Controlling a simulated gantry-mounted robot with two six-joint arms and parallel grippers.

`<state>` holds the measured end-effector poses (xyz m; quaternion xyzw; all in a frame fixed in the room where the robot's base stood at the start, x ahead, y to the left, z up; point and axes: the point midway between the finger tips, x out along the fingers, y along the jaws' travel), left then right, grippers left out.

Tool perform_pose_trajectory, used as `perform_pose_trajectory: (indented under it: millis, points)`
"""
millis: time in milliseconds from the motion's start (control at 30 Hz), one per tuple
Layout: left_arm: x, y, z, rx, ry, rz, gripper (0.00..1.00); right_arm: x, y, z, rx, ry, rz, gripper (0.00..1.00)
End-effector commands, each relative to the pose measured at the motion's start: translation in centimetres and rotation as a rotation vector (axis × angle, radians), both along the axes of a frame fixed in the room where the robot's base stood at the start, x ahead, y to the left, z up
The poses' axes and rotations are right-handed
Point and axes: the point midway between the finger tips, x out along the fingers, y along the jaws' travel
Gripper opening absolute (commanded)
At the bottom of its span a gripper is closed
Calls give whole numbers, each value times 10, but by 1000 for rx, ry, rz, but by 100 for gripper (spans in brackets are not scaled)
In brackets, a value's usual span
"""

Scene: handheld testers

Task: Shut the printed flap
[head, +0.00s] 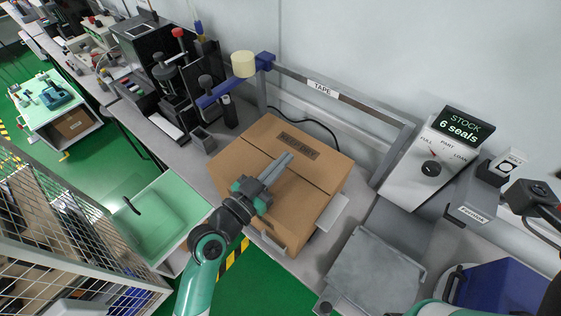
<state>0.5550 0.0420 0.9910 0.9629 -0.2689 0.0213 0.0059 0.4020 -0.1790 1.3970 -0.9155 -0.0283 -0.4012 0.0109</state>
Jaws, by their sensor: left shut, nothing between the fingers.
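A brown cardboard box (285,218) stands on the grey bench in the middle of the head view. Its printed flap (262,133), with a dark printed label, is at the far side of the top and looks flat or nearly flat; I cannot tell whether it is fully down. My left gripper (287,159) is shut and empty, with its fingers over the middle of the box top, pointing toward the label. I cannot tell whether they touch the cardboard. The gripper and wrist hide part of the near top. My right gripper is not in view.
A metal frame marked TAPE (342,94) with a tape roll (243,64) stands behind the box. A stock display (465,127) and dial unit are to the right. A grey plate (374,272) lies front right, beside a blue bin (503,290). A green tray (160,220) is left.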

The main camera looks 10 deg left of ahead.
Motion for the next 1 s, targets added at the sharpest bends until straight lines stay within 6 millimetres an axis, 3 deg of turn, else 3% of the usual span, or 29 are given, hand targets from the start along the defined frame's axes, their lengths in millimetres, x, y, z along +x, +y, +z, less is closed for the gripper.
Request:
perform_pose_trajectory:
  millis: [267, 700, 1000]
  points:
    - [-7, 5, -1, 0, 2, 1, 0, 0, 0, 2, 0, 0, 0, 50]
    - [-86, 53, -5, 0, 1, 4, 0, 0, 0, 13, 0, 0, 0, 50]
    - [-100, 60, -5, 1, -1, 0, 0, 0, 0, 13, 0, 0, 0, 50]
